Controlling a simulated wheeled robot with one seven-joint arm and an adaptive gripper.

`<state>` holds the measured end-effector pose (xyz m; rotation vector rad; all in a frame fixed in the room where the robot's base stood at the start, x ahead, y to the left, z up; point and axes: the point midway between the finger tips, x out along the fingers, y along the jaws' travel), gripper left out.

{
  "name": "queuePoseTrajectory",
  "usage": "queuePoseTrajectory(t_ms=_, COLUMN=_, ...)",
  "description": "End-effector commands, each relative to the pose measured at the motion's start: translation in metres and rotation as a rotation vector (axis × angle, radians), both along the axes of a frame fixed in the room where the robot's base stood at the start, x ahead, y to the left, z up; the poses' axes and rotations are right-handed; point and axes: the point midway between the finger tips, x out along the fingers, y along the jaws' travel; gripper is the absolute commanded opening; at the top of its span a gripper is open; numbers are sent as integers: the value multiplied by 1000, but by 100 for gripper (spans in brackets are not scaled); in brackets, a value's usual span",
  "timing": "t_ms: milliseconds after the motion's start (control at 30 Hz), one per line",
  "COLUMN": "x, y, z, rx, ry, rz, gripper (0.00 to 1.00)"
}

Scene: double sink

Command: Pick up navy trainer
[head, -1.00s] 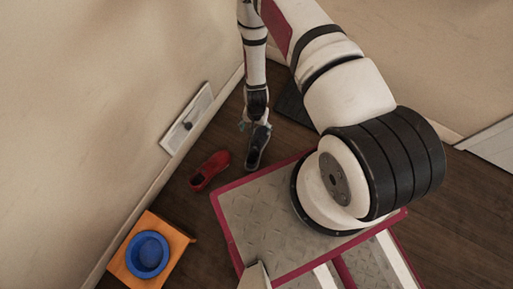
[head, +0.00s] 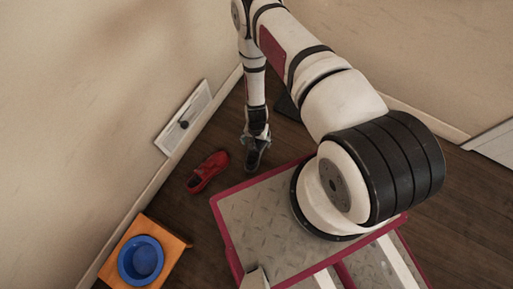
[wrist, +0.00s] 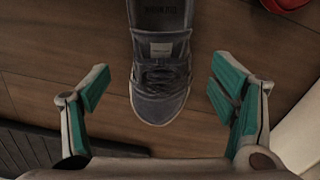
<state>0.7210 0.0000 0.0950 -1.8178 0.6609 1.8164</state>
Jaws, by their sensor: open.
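The navy trainer (wrist: 160,65) lies on the wooden floor, sole down, its toe pointing toward my gripper in the wrist view. In the head view the trainer (head: 253,160) shows just below my gripper (head: 256,140), partly hidden by it. My gripper (wrist: 160,92) is open, with one teal-padded finger on each side of the trainer's front. There is a gap between each finger and the shoe. I cannot tell the height of the fingertips above the floor.
A red shoe (head: 208,171) lies left of the trainer, its edge also at the wrist view's top right (wrist: 286,3). A blue bowl (head: 124,262) sits on an orange stool (head: 172,247). A dark mat (wrist: 30,150) and the walls are close by.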

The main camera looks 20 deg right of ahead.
Motion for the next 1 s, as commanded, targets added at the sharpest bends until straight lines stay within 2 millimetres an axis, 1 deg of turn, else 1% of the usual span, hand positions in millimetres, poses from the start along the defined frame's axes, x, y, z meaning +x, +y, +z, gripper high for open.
queuePoseTrajectory(t_ms=33, x=0, y=0, z=-9, rx=0, ry=0, rz=1, gripper=79)
queuePoseTrajectory(t_ms=200, x=2, y=0, z=-32, rx=1, ry=2, rz=0, gripper=79)
queuePoseTrajectory(t_ms=267, x=2, y=0, z=-38, rx=0, ry=1, rz=0, gripper=79)
queuePoseTrajectory(t_ms=367, x=3, y=0, z=-41, rx=0, ry=0, rz=-1, gripper=79)
queuePoseTrajectory(t_ms=533, x=3, y=0, z=-40, rx=0, ry=0, rz=0, gripper=79)
queuePoseTrajectory(t_ms=567, x=3, y=0, z=-40, rx=0, ry=0, rz=-1, gripper=76)
queuePoseTrajectory(t_ms=600, x=3, y=0, z=-40, rx=0, ry=0, rz=-1, gripper=67)
queuePoseTrajectory(t_ms=667, x=3, y=0, z=-40, rx=1, ry=1, rz=-1, gripper=54)
queuePoseTrajectory(t_ms=700, x=3, y=0, z=-40, rx=1, ry=1, rz=0, gripper=45)
queuePoseTrajectory(t_ms=767, x=3, y=0, z=-40, rx=1, ry=1, rz=-1, gripper=31)
queuePoseTrajectory(t_ms=800, x=2, y=0, z=-40, rx=0, ry=1, rz=-1, gripper=22)
queuePoseTrajectory(t_ms=833, x=2, y=0, z=-40, rx=0, ry=1, rz=-1, gripper=15)
queuePoseTrajectory(t_ms=867, x=2, y=0, z=-40, rx=0, ry=1, rz=-1, gripper=13)
queuePoseTrajectory(t_ms=1000, x=2, y=0, z=-40, rx=0, ry=1, rz=-1, gripper=13)
